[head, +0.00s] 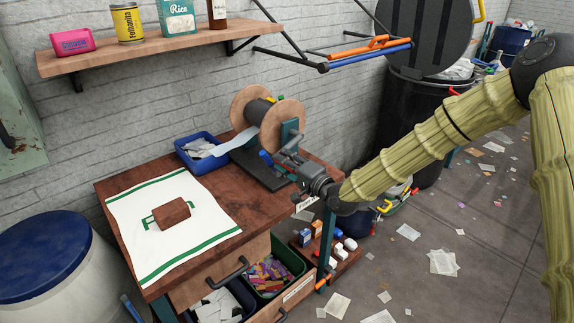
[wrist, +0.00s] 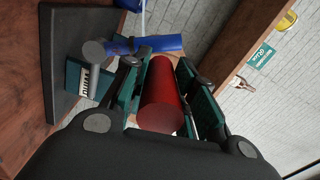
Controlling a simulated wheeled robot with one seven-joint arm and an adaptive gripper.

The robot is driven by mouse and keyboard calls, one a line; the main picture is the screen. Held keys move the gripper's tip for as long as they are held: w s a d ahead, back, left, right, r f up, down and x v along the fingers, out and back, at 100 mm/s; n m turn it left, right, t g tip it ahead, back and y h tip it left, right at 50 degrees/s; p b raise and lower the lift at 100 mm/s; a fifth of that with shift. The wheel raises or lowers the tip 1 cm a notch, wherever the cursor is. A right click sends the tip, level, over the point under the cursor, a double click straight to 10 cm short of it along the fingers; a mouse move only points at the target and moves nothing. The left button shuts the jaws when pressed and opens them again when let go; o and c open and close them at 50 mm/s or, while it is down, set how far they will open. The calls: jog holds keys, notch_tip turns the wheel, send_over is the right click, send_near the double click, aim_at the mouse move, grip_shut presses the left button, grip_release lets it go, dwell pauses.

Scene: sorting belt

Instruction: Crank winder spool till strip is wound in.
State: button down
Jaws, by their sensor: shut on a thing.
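The winder spool (head: 251,107) has round wooden flanges and a dark core. It stands on a dark base plate (head: 262,172) at the back right of the workbench. A pale blue strip (head: 236,141) runs from the spool down to the left, to a blue bin (head: 187,149) holding pale scraps. My gripper (head: 288,158) is at the near right side of the winder. In the wrist view its fingers are shut around a red cylindrical handle (wrist: 160,103). In the head view my gripper hides this handle. A blue cylinder (wrist: 153,43) lies just beyond it.
A white cloth with green stripes (head: 160,245) and a brown block (head: 171,212) lie on the bench (head: 118,200). A shelf (head: 150,53) with several goods hangs above. Black rails with orange and blue bars (head: 365,50) project near the spool. Open drawers and crates sit below.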

jog(key=shift+r+m, duration=2.05)
jog(key=shift+m, duration=0.25)
jog(key=shift+w+d+r+m+b, duration=0.1)
jog(key=shift+d+r+m+b, duration=0.1)
jog(key=shift+r+m+b, duration=1.05)
jog(key=w+d+r+m+b, duration=0.2)
jog(key=r+m+b, duration=0.3)
jog(key=m, duration=0.3)
jog(key=shift+w+d+m+b, duration=0.35)
jog(key=shift+d+b, duration=0.15)
jog(key=shift+r, duration=0.1)
jog(key=c, duration=1.1)
grip_release()
jog(key=shift+c, duration=0.2)
jog(key=v, duration=1.2)
jog(key=shift+r, duration=0.35)
